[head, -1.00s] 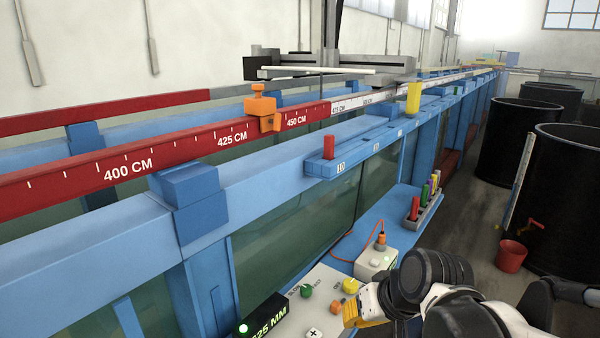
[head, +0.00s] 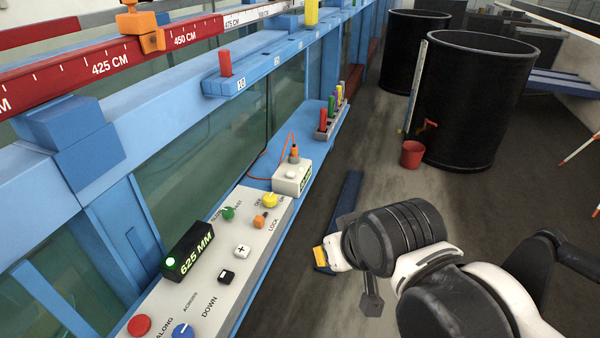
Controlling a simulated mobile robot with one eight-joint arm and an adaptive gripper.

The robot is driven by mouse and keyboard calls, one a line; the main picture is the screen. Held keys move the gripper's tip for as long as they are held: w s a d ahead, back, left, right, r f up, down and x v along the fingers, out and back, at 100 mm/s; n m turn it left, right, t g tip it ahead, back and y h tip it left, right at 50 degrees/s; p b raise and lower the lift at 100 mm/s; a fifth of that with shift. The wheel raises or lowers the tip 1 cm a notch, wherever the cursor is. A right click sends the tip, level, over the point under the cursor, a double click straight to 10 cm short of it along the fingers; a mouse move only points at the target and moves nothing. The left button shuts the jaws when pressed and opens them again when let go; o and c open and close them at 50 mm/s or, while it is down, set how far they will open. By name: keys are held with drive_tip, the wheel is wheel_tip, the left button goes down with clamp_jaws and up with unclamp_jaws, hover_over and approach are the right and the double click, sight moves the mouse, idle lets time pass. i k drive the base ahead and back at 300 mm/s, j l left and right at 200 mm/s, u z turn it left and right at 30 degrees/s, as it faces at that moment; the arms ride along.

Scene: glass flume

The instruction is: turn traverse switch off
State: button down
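A grey sloping control panel (head: 262,238) on the blue ledge carries the controls. I cannot tell for sure which one is the traverse switch. A yellow knob (head: 270,200) with small, partly legible lettering sits at its far end. Near it are a green knob (head: 228,214) by SLOW/FAST lettering and an orange knob (head: 259,221) by LOCK. A display (head: 188,250) reads 625 MM, with a green light lit. My gripper (head: 330,254) is right of the panel, apart from it, over the floor. Its fingers are partly hidden by the arm, so its opening is unclear.
A white box (head: 291,178) with an orange plug and cable stands beyond the panel. A red button (head: 139,325) and a blue knob (head: 182,331) are at its near end. Black tanks (head: 480,100) and a red bucket (head: 412,154) stand on the floor at right.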

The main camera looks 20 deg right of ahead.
sight(269, 199)
drive_tip(key=l+u, duration=0.25)
drive_tip(key=l, duration=0.45)
drive_tip(key=l+u, duration=0.25)
drive_tip(key=l, duration=0.45)
drive_tip(key=k+l+u, duration=0.1)
drive_tip(key=l+u, duration=0.15)
drive_tip(key=l, duration=0.45)
